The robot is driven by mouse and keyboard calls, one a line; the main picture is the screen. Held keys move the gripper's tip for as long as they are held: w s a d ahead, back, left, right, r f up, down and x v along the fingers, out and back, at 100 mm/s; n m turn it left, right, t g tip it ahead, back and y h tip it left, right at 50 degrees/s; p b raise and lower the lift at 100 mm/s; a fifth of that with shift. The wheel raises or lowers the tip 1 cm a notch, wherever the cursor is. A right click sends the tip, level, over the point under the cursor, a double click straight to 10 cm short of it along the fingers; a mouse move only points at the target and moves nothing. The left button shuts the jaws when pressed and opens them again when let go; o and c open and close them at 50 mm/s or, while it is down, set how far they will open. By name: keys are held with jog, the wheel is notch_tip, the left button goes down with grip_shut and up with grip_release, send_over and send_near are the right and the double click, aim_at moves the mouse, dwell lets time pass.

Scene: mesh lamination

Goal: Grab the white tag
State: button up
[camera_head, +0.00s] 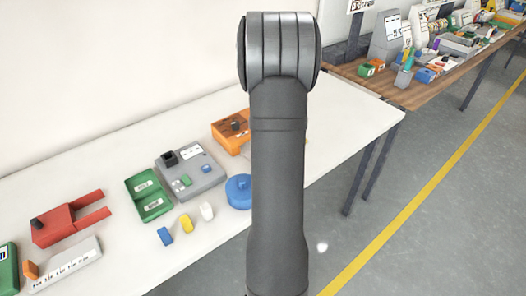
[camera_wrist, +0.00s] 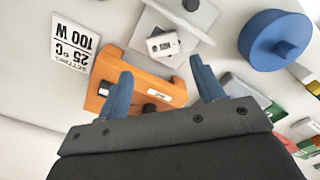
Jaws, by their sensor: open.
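The white tag (camera_head: 207,211) stands on the white table in the head view, next to a yellow tag (camera_head: 186,223) and a blue tag (camera_head: 164,236), just left of a round blue container (camera_head: 238,190). My gripper (camera_wrist: 160,72) is open, with its two blue fingers apart over an orange device (camera_wrist: 150,88) in the wrist view. Nothing is seen held between them. The round blue container (camera_wrist: 268,42) is at the upper right there. A pale piece beside it may be the white tag, but I cannot tell. My arm hides my gripper in the head view.
A grey device (camera_head: 205,178), a green tray (camera_head: 144,205) and a red forked piece (camera_head: 62,226) stand left of my arm. In the wrist view, a printed white card (camera_wrist: 73,45) lies at left and a small white box (camera_wrist: 163,45) sits on a grey plate.

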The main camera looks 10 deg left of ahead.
notch_tip(320, 180, down, 5)
jog(key=shift+f, duration=0.15)
jog(key=shift+s+a+f, duration=0.1)
jog(key=shift+a+f, duration=0.05)
jog(key=shift+f, duration=0.75)
jog(key=shift+w+a+f, duration=0.1)
jog(key=shift+a+f, duration=0.1)
jog(key=shift+f, duration=0.7)
jog(key=shift+s+a+f, duration=0.1)
jog(key=shift+a+f, duration=0.05)
jog(key=shift+f, duration=0.75)
jog(key=shift+c, duration=0.2)
jog(key=c, duration=0.8)
jog(key=shift+o, duration=0.2)
jog(key=shift+r, duration=0.15)
jog(key=shift+c, duration=0.2)
